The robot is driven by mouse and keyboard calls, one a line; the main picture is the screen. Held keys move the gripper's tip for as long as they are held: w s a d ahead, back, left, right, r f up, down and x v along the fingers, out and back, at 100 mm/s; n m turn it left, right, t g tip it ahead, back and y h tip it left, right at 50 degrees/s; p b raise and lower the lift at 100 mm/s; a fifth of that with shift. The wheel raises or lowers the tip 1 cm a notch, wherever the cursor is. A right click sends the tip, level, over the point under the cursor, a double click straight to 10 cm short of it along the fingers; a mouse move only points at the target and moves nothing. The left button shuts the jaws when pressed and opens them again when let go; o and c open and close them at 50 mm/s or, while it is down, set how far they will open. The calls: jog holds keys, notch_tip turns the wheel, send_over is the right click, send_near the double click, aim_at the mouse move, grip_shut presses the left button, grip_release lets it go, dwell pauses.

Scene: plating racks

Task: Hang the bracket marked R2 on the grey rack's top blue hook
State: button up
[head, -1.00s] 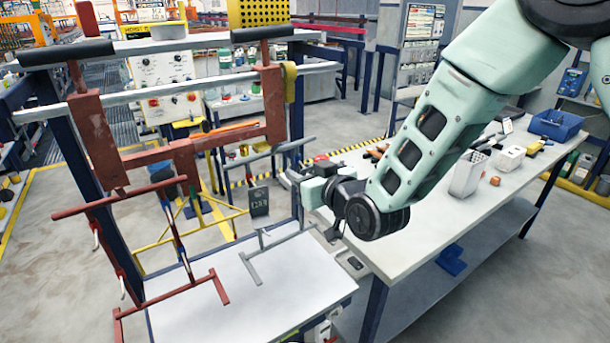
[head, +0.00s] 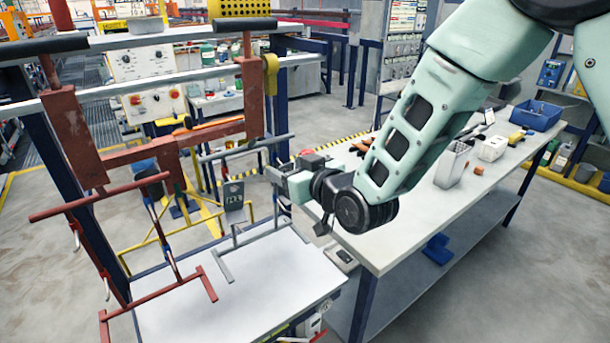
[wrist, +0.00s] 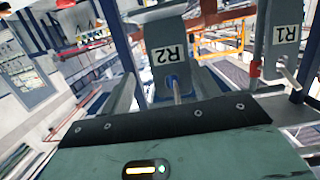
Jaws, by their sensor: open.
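In the wrist view, the grey bracket marked R2 (wrist: 167,55) is straight ahead, between the open fingers of my gripper (wrist: 168,90). A blue spot with a pale rod projecting from it shows low on the bracket; I cannot tell whether the bracket hangs on it. The bracket marked R1 (wrist: 285,38) is apart at the right. In the head view, a small grey labelled plate (head: 233,194) is just left of my gripper (head: 272,177), whose fingertips are partly hidden. The grey rack (head: 246,146) stands behind, with bars above and below; its blue hooks are not clear.
A rusty red rack (head: 85,145) hangs on the frame at the left. A white-topped table (head: 225,300) is below the racks. A long workbench (head: 410,228) with tools, boxes and a blue bin (head: 537,114) runs along the right.

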jog(key=s+d+f+g+h+b, duration=0.1)
jog(key=s+d+g, duration=0.3)
jog(key=s, duration=0.7)
jog(key=s+d+f+g+h+b, duration=0.1)
jog(key=s+d+g+h, duration=0.3)
jog(key=s, duration=0.7)
jog(key=s+d+f+n+g+h+b, duration=0.1)
jog(key=s+d+g+h, duration=0.2)
jog(key=s, duration=0.8)
jog(key=d+g, duration=0.2)
jog(key=d, duration=0.2)
jog(key=shift+d+f, duration=0.15)
jog(key=shift+f, duration=0.25)
